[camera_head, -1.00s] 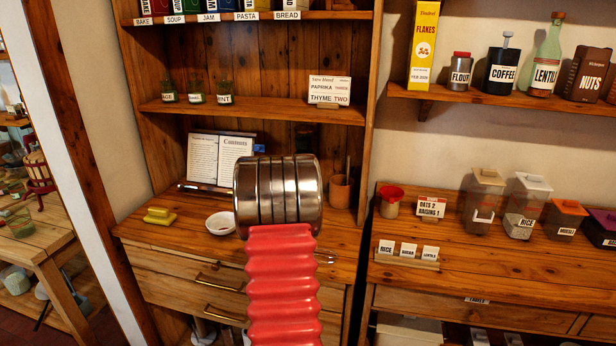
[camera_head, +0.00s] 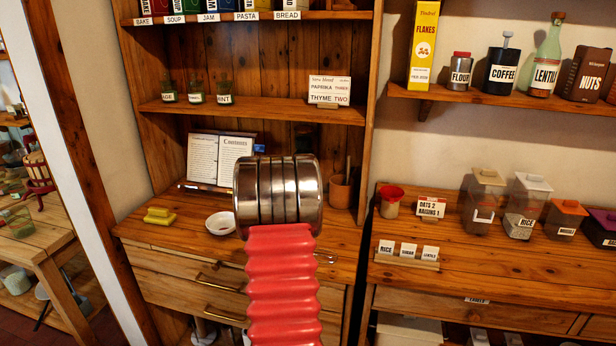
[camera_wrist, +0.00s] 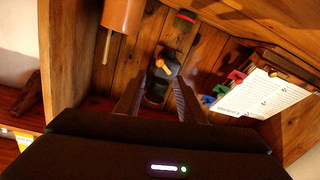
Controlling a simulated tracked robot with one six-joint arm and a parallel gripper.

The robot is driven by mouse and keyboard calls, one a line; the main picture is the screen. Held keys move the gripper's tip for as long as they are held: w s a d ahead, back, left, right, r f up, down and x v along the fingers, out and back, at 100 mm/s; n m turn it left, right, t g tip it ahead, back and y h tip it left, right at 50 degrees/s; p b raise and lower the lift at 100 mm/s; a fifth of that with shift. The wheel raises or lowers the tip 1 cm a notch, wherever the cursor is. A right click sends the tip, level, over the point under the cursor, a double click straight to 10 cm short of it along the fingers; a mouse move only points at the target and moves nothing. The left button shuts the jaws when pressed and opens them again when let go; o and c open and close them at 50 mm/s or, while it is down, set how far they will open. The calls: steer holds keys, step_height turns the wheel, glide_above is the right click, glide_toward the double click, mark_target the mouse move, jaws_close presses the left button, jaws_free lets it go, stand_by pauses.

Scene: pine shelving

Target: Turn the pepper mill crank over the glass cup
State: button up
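In the wrist view my gripper (camera_wrist: 158,98) is open, its two dark fingers apart. A dark upright object with a pale wooden knob, which looks like the pepper mill (camera_wrist: 158,88), stands beyond and between the fingertips against the plank back. I cannot tell whether the fingers touch it. In the head view my arm hides the gripper and most of that spot. Small green glass cups (camera_head: 196,92) with labels stand on the middle shelf of the left unit. I cannot make out a glass cup under the mill.
A white bowl (camera_head: 221,223), a yellow block (camera_head: 159,217), and an open recipe book (camera_head: 220,158) are on the left counter. An orange-brown pot (camera_head: 341,191) stands right of my arm and also shows in the wrist view (camera_wrist: 122,14).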

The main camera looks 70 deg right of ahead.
steer(key=shift+d, duration=0.1)
steer(key=shift+x, duration=6.85)
steer(key=shift+w, duration=0.1)
steer(key=shift+c, duration=0.6)
jaws_close()
